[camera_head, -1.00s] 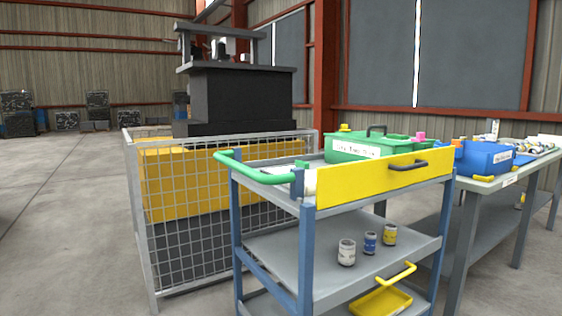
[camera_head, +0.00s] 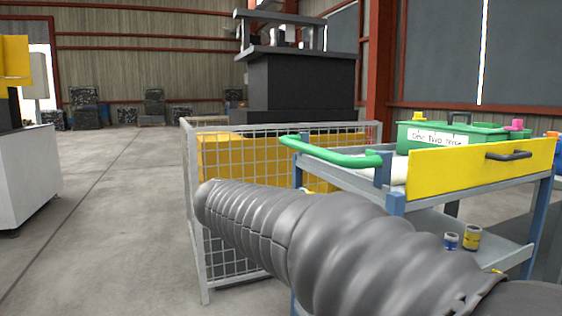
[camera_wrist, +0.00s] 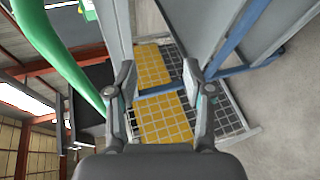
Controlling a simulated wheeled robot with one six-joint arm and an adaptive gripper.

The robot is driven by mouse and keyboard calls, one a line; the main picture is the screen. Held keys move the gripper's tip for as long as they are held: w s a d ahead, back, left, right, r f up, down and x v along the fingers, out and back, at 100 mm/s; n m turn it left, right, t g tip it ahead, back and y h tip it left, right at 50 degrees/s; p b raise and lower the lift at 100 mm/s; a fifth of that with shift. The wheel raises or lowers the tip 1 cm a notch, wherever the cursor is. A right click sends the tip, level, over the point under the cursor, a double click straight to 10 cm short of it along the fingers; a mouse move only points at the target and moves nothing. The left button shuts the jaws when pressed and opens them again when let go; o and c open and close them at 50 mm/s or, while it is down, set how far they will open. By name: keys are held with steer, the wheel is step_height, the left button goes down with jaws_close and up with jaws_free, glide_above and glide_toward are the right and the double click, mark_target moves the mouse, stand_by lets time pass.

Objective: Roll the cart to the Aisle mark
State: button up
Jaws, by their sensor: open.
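The cart (camera_head: 400,170) has blue posts, grey shelves, a yellow front panel and a green bar handle (camera_head: 335,153) at its left end. It stands right of centre in the head view, partly hidden by my grey-sleeved arm. In the wrist view the green handle (camera_wrist: 62,55) runs along the left, outside the fingers. My gripper (camera_wrist: 158,78) is open and empty, its two fingers apart beside the cart's handle end. A blue cart bar and yellow mesh-backed panels show between and beyond the fingers. No Aisle mark can be made out on the floor.
A wire mesh fence (camera_head: 230,160) around a yellow and dark machine stands close behind the cart. A green labelled box (camera_head: 450,137) rides on the cart, with cans (camera_head: 472,237) on its shelf. A white cabinet (camera_head: 25,175) stands far left. Open concrete floor (camera_head: 110,220) lies between.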

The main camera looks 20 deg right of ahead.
mark_target(304, 151)
steer(key=w+a+r+t+h+b, duration=0.25)
steer(key=w+a+r+h, duration=0.25)
steer(key=w+r, duration=0.4)
steer(key=shift+n, duration=0.4)
steer(key=x, duration=0.4)
steer(key=p+x, duration=0.1)
steer(key=x, duration=0.4)
steer(key=f+x, duration=0.1)
steer(key=x, duration=0.3)
steer(key=shift+w+d, duration=0.3)
steer(key=shift+w, duration=0.15)
jaws_close()
